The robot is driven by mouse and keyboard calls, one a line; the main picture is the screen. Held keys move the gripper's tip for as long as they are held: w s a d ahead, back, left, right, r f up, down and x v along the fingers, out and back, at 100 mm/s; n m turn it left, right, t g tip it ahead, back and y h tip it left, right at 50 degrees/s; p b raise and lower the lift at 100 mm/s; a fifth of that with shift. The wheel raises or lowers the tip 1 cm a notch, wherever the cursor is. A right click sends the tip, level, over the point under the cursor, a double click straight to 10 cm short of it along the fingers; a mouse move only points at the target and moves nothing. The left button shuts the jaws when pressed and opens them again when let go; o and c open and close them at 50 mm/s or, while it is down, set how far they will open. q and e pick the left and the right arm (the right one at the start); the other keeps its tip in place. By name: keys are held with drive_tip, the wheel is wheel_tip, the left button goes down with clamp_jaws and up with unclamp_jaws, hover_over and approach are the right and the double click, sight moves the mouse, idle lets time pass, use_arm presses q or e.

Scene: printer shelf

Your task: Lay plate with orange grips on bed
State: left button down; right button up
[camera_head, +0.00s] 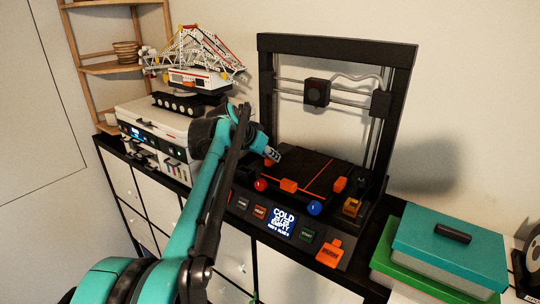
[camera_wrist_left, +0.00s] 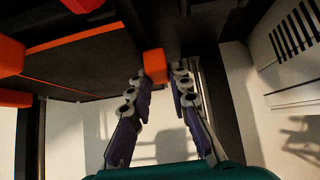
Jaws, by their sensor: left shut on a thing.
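The dark plate (camera_head: 318,172) has an orange stripe across it and orange grips, one (camera_head: 288,186) at its front edge and another (camera_head: 340,184) at its right. It lies over the bed of the black printer (camera_head: 266,85), and the bed beneath is mostly hidden. I cannot tell whether the plate rests flat on it. My left gripper (camera_head: 275,155) is at the plate's left edge. In the left wrist view an orange grip (camera_wrist_left: 155,65) sits between its fingertips (camera_wrist_left: 158,82), and the gripper is shut on it. My right gripper is not in view.
A red ball (camera_head: 261,184) and a blue ball (camera_head: 314,208) sit at the bed's front corners. The front panel has a lit screen (camera_head: 283,222). A crane model (camera_head: 195,78) stands on a white unit at left. A teal-lidded box (camera_head: 450,250) stands at right.

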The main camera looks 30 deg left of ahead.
use_arm(q)
drive_tip(key=shift+f, duration=0.1)
drive_tip(key=c, duration=1.3)
unclamp_jaws()
drive_tip(key=v, duration=1.2)
